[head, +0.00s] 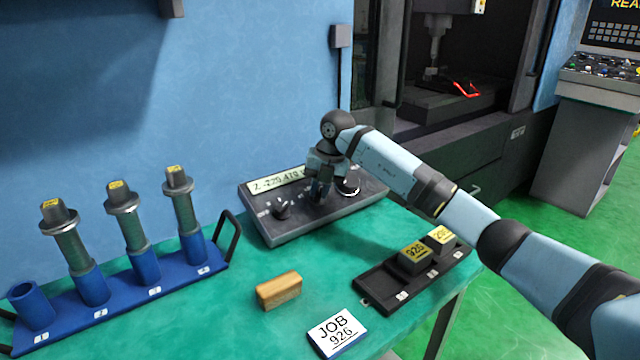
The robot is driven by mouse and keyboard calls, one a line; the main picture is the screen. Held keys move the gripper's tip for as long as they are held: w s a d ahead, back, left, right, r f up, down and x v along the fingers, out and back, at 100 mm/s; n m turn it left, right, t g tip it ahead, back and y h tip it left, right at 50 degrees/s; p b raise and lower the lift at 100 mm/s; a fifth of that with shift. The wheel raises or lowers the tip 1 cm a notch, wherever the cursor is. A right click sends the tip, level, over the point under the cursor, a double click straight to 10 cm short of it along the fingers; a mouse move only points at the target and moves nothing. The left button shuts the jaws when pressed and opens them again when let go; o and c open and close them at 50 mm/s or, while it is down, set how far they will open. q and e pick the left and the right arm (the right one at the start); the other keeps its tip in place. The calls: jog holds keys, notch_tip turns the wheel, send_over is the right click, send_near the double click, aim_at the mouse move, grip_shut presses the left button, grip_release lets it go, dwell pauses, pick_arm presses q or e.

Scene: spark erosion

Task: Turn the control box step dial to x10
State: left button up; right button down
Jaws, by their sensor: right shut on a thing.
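The grey control box (290,228) sits at the back of the green table against the blue wall. Its display reads a Z value, partly hidden by my gripper. A dark knob (282,208) shows on its left part and a round dial with a pale rim (348,188) on its right. My right gripper (318,196) points down onto the middle of the box's face and is shut on a control there, which the fingers mostly hide. I cannot read the step markings. My left gripper is not in view.
A blue rack (130,293) with several holders stands at left. A wooden block (279,291), a JOB 926 card (337,331) and a black tray (377,293) with two labelled blocks lie in front. A machine with an open bay (440,105) stands behind right.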

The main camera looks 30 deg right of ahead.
jog(key=n+p, duration=0.2)
jog(key=n, duration=0.1)
jog(key=shift+a+r+h, duration=0.1)
jog(key=shift+r+h, duration=0.05)
jog(key=shift+h, duration=0.25)
jog(key=shift+a+n+p, duration=0.1)
jog(key=shift+n+p, duration=0.35)
jog(key=shift+n, duration=0.45)
jog(key=shift+n+h+p, duration=0.3)
jog(key=shift+n+h, duration=0.2)
jog(key=shift+n, duration=0.4)
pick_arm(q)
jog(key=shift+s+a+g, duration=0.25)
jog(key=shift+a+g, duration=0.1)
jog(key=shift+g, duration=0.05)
pick_arm(e)
jog(key=shift+n, duration=0.3)
jog(key=shift+a, duration=0.1)
jog(key=c, duration=1.1)
grip_release()
